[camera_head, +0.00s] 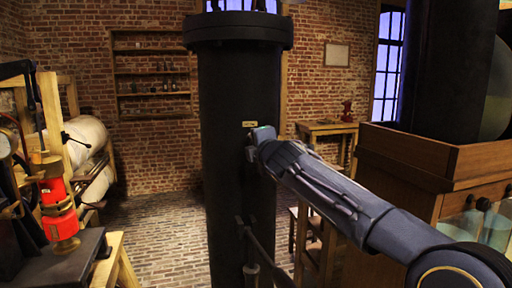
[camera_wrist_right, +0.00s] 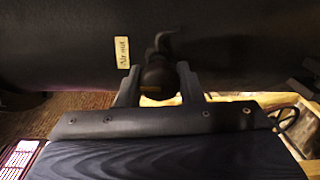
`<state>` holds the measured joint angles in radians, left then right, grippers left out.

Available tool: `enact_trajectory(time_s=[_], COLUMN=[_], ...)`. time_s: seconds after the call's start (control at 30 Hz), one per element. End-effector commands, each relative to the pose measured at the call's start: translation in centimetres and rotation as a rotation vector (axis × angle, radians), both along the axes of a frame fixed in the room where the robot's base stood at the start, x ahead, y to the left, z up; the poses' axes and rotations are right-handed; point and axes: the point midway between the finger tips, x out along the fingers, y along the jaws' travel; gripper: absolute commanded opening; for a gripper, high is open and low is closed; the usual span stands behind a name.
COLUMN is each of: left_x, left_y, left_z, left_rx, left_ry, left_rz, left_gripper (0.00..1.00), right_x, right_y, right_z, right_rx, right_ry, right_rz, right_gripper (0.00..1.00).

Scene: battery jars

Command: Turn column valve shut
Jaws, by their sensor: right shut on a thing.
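A tall black column (camera_head: 238,180) with a flanged top stands in the middle of the head view. The column valve (camera_wrist_right: 158,72), a dark knob-like fitting on the column's side, shows in the right wrist view. My right gripper (camera_wrist_right: 160,88) is shut on the valve, with one finger on each side of it. In the head view my right arm reaches in from the right and its gripper (camera_head: 257,138) meets the column just below a small tag; the valve is mostly hidden there. My left gripper is not in view.
A small paper label (camera_wrist_right: 122,52) is on the column beside the valve. A wooden cabinet (camera_head: 430,160) stands at the right. A bench with a red cylinder (camera_head: 60,210) is at the left. Brick floor (camera_head: 160,240) is clear left of the column.

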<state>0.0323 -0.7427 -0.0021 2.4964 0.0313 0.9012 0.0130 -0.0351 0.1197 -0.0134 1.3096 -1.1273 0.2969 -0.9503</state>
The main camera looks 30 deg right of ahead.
Motion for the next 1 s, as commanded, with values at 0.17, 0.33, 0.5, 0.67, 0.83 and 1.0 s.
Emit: enact_trajectory(time_s=[0.17,0.33,0.5,0.67,0.83,1.0], left_x=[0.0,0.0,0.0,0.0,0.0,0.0], left_y=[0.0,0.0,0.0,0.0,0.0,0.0], left_z=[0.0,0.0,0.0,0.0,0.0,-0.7], left_rx=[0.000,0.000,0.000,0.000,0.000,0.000], left_ry=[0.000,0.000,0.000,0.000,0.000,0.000], left_rz=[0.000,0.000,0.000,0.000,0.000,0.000], left_gripper=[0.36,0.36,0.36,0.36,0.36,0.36], right_x=[0.0,0.0,0.0,0.0,0.0,-1.3], right_y=[0.0,0.0,0.0,0.0,0.0,0.3], right_z=[-0.1,-0.1,-0.1,-0.1,0.0,0.0], right_rx=[0.010,0.010,0.009,0.008,0.008,0.007], right_ry=[0.001,0.001,0.001,0.000,-0.001,-0.005], right_rz=[-0.001,-0.001,-0.001,-0.001,-0.001,0.001], right_gripper=[0.11,0.11,0.46,0.56,0.56,0.56])
